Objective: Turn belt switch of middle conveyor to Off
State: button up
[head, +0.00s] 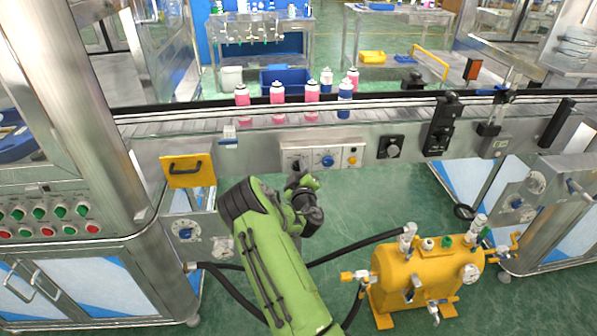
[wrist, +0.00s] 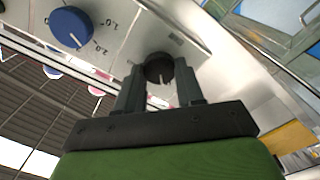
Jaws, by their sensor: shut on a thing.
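The belt switch (wrist: 159,68) is a round black knob with a pale pointer line, on a metal panel on the conveyor's front. In the wrist view my gripper (wrist: 158,82) has its two dark fingers on either side of this knob and is shut on it. In the head view my gripper (head: 299,178) reaches up to the left end of the control panel (head: 322,148); the arm's end partly hides the knob. The middle conveyor (head: 250,135) runs across the view.
A blue dial (wrist: 70,27) sits beside the switch and also shows in the head view (head: 326,160). Several pink and blue cans (head: 278,100) stand on the belt. A yellow tank (head: 425,280) with hoses stands on the floor.

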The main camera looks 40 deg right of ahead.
jog(key=shift+n, duration=0.7)
jog(key=o, duration=1)
jog(key=shift+o, duration=0.2)
